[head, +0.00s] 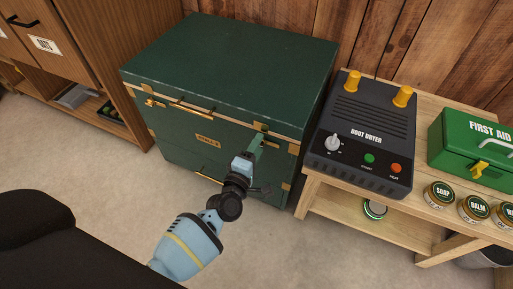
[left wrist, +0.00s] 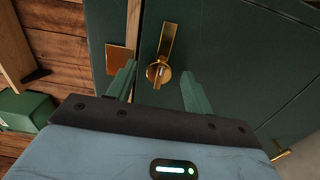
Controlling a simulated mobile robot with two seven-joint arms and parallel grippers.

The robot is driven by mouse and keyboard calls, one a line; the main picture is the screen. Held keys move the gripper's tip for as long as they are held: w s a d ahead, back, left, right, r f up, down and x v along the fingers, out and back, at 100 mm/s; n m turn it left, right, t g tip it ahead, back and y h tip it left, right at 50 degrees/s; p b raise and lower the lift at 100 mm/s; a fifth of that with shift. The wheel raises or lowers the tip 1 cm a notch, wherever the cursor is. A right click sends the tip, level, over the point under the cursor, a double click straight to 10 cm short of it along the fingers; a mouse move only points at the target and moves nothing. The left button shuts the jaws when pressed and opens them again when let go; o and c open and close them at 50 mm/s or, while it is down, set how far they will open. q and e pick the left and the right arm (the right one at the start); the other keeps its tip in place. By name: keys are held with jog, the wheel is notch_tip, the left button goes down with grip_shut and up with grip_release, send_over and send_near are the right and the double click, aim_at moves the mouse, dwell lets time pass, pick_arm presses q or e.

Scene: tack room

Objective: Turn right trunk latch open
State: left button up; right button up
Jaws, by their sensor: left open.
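The green trunk (head: 232,62) with brass fittings stands on the floor in the head view, its lid closed. My left gripper (head: 258,142) is at the right part of its front, by the right latch. In the left wrist view the right trunk latch (left wrist: 166,42) is a brass lever on a round pivot. My left gripper (left wrist: 159,72) is open, with one green finger on each side of the latch; I see no clear contact. In the head view the gripper mostly hides this latch. My right gripper is not in view.
A wooden bench (head: 312,192) stands close to the trunk's right, with a boot dryer (head: 365,130), a first aid box (head: 480,150) and several tins. A wooden cabinet (head: 100,50) stands at the left. The floor in front of the trunk is clear.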

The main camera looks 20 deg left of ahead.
pick_arm(q)
jog(key=s+p, duration=0.1)
jog(key=s, duration=0.6)
jog(key=shift+s+p, duration=0.35)
jog(key=shift+s, duration=0.05)
jog(key=shift+a, duration=0.15)
